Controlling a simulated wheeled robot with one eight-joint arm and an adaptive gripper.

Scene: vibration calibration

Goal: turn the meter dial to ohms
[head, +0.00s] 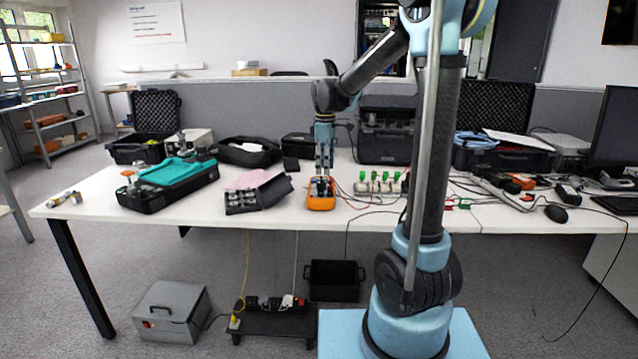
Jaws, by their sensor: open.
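An orange meter (320,203) lies on the white table near its front edge, at the middle of the head view. My gripper (323,174) points straight down over the meter, with its fingers at or just above the meter's upper part. The fingers are apart. The dial is hidden or too small to make out, so its setting cannot be read. I cannot tell whether the fingers touch it.
An open dark case (262,197) of small parts sits close left of the meter. A row of green-topped terminals (381,181) and loose cables lie close right. A black case (386,143) stands behind. The table's front edge (300,226) is just below the meter.

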